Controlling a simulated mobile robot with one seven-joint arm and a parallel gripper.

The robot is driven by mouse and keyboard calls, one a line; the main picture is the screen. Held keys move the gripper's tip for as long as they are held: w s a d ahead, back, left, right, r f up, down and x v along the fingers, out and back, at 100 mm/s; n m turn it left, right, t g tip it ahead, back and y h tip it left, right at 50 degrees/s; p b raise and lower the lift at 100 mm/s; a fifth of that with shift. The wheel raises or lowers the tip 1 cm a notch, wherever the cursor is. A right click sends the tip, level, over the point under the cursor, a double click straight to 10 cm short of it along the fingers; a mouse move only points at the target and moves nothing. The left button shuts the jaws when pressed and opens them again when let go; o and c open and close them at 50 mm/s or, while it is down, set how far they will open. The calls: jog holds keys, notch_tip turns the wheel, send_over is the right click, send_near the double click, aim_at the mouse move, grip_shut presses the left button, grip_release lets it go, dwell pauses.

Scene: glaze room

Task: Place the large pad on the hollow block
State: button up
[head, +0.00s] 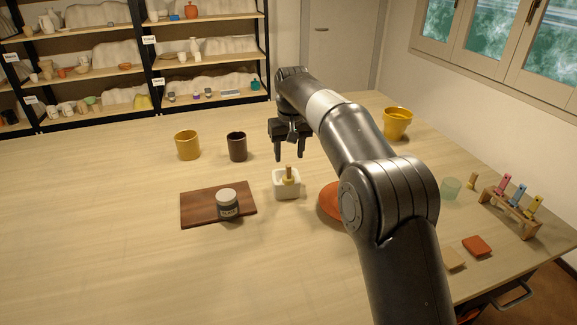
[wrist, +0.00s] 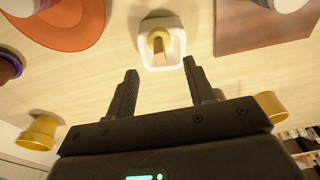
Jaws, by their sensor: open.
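The white hollow block (head: 287,193) stands mid-table. A yellow pad with an upright wooden handle (head: 288,176) sits at its top opening. I take this to be the large pad. In the wrist view the block (wrist: 146,62) and the pad (wrist: 155,42) show just beyond my fingertips. I cannot tell how far the pad sits inside the opening. A smaller-looking yellow piece (head: 468,183) is at the right. My gripper (head: 290,156) is open and empty, its fingers apart and clear of the handle, above and behind the block.
A brown board (head: 188,210) with a lidded jar (head: 227,204) lies left of the block. A yellow cup (head: 187,146) and a dark cup (head: 237,147) stand behind. An orange disc (head: 330,202) is partly hidden by my arm. A yellow pot (head: 397,124) stands back right. The front-left table is clear.

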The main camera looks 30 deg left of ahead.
jog(key=shift+s+d+r, duration=0.1)
jog(key=shift+r, duration=1)
jog(key=shift+s+d+r, duration=0.1)
jog(key=shift+r, duration=1)
jog(key=s+d+r+m+t, duration=0.1)
jog(key=s+d+r, duration=0.15)
jog(key=d, duration=0.75)
jog(key=s+d+r+m, duration=0.2)
jog(key=d+r, duration=0.2)
jog(key=d, duration=0.6)
jog(key=s+d+r+m+t, duration=0.15)
jog(key=d+r, duration=0.25)
jog(key=d, duration=0.5)
jog(key=s+d+f+m+t, duration=0.15)
jog(key=s+d+f, duration=0.25)
jog(key=s+d, duration=0.95)
jog(key=s+d+f+m+h, duration=0.1)
jog(key=s+d+f+m, duration=0.2)
jog(key=s+d+f, duration=0.4)
jog(key=s+f, duration=0.1)
jog(key=s, duration=0.2)
jog(key=shift+s+t, duration=0.2)
jog(key=shift+t, duration=0.1)
jog(key=shift+d, duration=0.1)
